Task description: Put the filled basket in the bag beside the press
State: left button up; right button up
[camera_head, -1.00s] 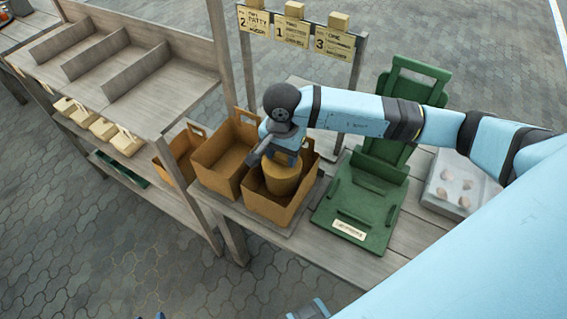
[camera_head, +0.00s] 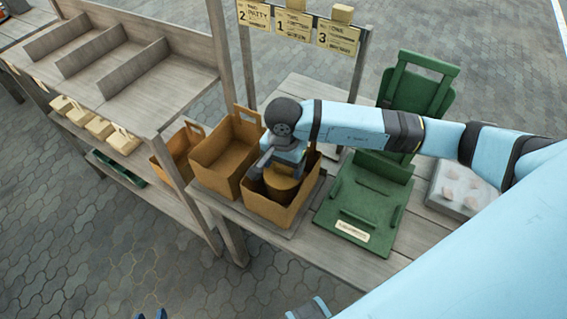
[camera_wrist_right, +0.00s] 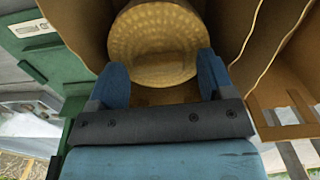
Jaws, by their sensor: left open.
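The filled basket (camera_head: 283,189) is a tan round tub, seen inside the brown bag (camera_head: 262,208) beside the green press (camera_head: 352,207). My right gripper (camera_head: 280,172) reaches down into this bag with its fingers on either side of the basket. In the right wrist view the basket (camera_wrist_right: 155,42) sits between the two blue fingertips of my right gripper (camera_wrist_right: 162,65), with the bag's brown walls (camera_wrist_right: 235,30) around it. Whether the basket touches the bag's floor is hidden.
Two more brown bags (camera_head: 217,160) (camera_head: 170,160) stand to the left. A wooden shelf (camera_head: 120,60) is at the left, and a sign rack (camera_head: 297,27) stands behind. A grey tray (camera_head: 455,190) with pale lumps lies right of the press.

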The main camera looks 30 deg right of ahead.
jog(key=shift+r, duration=0.1)
jog(key=shift+r+p, duration=0.3)
jog(key=shift+p, duration=0.05)
notch_tip(320, 180, up, 12)
jog(key=b, duration=0.1)
jog(key=shift+f, duration=0.15)
dwell(0.4)
